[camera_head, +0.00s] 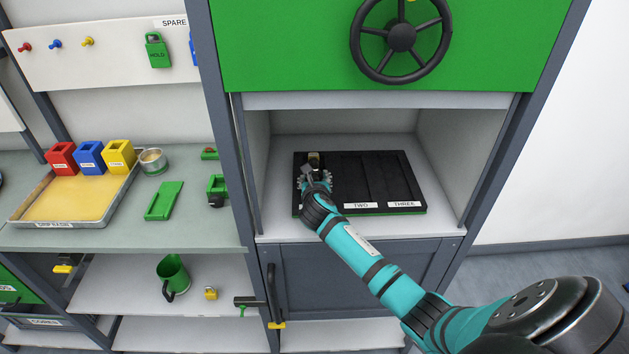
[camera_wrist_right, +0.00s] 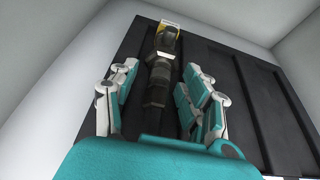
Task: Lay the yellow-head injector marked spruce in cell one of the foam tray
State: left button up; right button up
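The foam tray (camera_head: 345,183) is black and lies in the open bay under the green panel. Its TWO and THREE labels show; the front of the leftmost cell is hidden by my right arm. An injector (camera_wrist_right: 157,72) with a dark body and a yellowish, pale-topped head lies lengthwise at the leftmost cell; its head (camera_head: 314,157) shows just beyond my gripper. I cannot read its marking. My right gripper (camera_head: 313,176) is over that cell, its fingers (camera_wrist_right: 158,88) apart on either side of the injector, with gaps showing. My left gripper is out of view.
Side walls (camera_head: 258,150) of the bay stand close to the tray's left. A grey post (camera_head: 226,120) separates the bay from the bench (camera_head: 120,235), which holds a drip tray (camera_head: 70,223) with red, blue and yellow boxes. A handwheel (camera_head: 402,38) juts out above.

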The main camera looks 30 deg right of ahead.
jog(key=shift+f, duration=0.1)
jog(key=shift+s+f, duration=0.1)
jog(key=shift+s, duration=0.2)
jog(key=v, duration=1.1)
jog(key=shift+a+r, duration=0.2)
jog(key=shift+r, duration=0.1)
